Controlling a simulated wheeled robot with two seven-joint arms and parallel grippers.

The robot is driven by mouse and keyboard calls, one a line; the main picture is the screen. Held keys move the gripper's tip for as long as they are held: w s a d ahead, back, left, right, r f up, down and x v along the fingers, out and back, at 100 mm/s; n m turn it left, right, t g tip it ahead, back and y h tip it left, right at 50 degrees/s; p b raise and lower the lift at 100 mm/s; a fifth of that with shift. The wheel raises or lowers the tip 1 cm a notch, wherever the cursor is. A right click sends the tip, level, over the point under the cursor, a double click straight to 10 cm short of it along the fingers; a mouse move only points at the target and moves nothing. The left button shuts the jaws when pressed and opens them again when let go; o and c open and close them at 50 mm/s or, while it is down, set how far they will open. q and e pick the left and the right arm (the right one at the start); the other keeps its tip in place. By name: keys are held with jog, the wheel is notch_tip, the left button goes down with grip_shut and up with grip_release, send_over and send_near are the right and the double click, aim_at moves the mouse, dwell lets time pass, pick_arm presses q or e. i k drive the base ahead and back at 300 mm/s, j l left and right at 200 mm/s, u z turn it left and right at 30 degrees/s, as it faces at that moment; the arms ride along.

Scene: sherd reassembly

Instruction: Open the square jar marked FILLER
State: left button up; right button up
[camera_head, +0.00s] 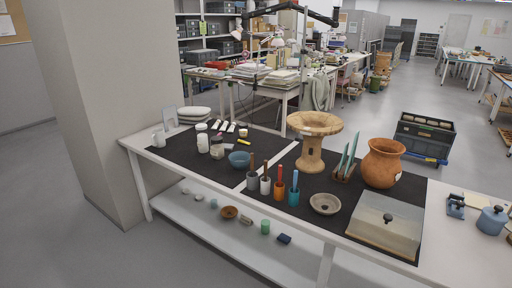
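A group of small jars stands at the left part of the dark mat (180,151) on the workbench. One is a white jar (203,145) with a pale lid. Close to its right is a shorter jar (217,152) with a white label or band. Both stand upright and look closed. No lettering is readable at this size, so I cannot tell which one is marked FILLER or which is square. Neither of my grippers shows in this view.
A blue bowl (239,160) and tool cups, including an orange one (279,190), stand right of the jars. A white cup (158,139) stands at the left end.

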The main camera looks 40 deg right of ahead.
aim_at(217, 151)
jog(key=i+z, duration=0.25)
jog(key=z, duration=0.15)
jog(key=i+j+z, duration=0.25)
jog(key=z, duration=0.15)
jog(key=i+j+z, duration=0.2)
jog(key=z, duration=0.2)
jog(key=i+j+z, duration=0.2)
jog(key=z, duration=0.2)
jog(key=j, duration=0.1)
